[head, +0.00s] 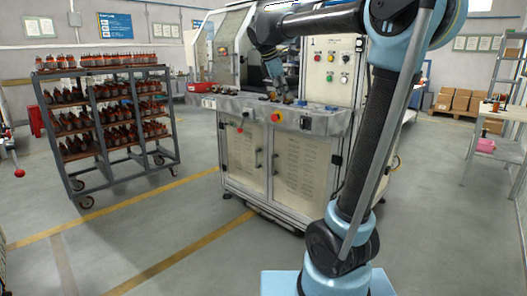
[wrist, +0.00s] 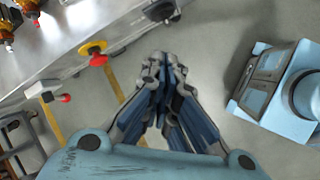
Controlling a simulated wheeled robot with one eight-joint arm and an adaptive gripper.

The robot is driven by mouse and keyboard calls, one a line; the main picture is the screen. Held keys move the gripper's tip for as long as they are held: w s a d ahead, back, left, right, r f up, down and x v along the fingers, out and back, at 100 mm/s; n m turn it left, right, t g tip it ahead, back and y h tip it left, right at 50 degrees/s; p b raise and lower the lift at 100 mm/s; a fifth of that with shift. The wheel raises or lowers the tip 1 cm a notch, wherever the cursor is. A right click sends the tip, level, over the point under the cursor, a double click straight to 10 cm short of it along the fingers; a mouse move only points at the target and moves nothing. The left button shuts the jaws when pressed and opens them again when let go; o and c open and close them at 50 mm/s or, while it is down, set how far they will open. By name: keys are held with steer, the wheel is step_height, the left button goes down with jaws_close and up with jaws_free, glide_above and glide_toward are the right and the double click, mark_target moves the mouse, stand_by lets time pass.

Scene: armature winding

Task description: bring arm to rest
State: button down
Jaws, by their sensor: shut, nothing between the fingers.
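My arm rises from its blue base at the lower right of the head view and reaches over to the machine. My gripper (head: 277,82) hangs at the machine's front ledge, pointing down. In the wrist view my gripper (wrist: 163,62) has its fingertips together, with nothing seen between them. Below the fingertips in that view is mostly grey floor, beside the machine's metal ledge (wrist: 60,40).
The winding machine (head: 270,160) stands ahead with a red button (head: 276,116) on its ledge. A rack (head: 105,125) of armatures stands at left. Shelves (head: 508,55) and cardboard boxes (head: 461,100) are at right. Floor between rack and machine is clear.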

steer(key=s+d+f+m+g+y, duration=0.1)
steer(key=s+d+f+m, duration=0.4)
steer(key=s+f, duration=0.35)
steer(key=s+d+f+m+y, duration=0.1)
steer(key=s+d+f+m, duration=0.35)
steer(key=s+f, duration=0.35)
steer(key=s+d+f+m+y, duration=0.2)
steer(key=s+f+m, duration=0.7)
steer(key=s+f, duration=0.6)
step_height(320, 180, down, 2)
steer(key=shift+s+f+g, duration=0.25)
steer(key=shift+s+g, duration=0.05)
steer(key=shift+s, duration=0.1)
steer(key=shift+w+f, duration=0.2)
steer(key=shift+w, duration=0.25)
